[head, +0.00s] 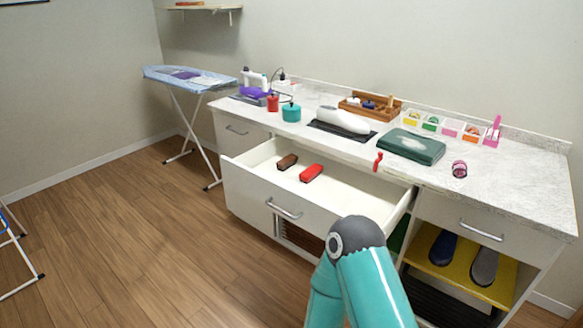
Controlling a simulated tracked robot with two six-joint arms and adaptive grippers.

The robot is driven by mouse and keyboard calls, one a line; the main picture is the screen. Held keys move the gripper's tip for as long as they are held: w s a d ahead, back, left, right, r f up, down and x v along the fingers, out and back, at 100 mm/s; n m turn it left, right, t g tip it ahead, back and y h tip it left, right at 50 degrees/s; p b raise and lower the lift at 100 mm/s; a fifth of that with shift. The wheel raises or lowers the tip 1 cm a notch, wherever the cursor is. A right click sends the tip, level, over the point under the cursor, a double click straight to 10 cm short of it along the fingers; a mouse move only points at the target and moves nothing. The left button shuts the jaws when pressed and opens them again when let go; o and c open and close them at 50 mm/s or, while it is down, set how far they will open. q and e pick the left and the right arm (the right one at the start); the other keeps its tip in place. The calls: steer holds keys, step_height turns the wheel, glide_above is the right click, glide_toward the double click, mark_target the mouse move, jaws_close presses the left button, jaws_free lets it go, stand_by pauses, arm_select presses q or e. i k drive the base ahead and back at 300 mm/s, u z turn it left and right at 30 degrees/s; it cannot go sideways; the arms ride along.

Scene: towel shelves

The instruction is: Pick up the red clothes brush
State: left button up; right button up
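A red brush (311,173) lies in the open drawer (340,190), toward its left part. A brown brush (287,161) lies just left of it, apart from it. Part of one of my arms, teal with a dark grey joint, rises from the bottom of the view in front of the cabinet, to the right of the drawer's handle. Neither of my grippers shows in this view, and nothing touches the red brush.
The drawer front has a metal handle (284,209). The counter (500,178) holds a green box (411,146), an iron-like white item (343,121), a wooden tray and jars. Shoes stand on a yellow shelf (425,258).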

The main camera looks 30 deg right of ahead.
mark_target(309, 174)
steer(key=z, duration=0.2)
steer(key=i, duration=0.7)
steer(key=z, duration=0.55)
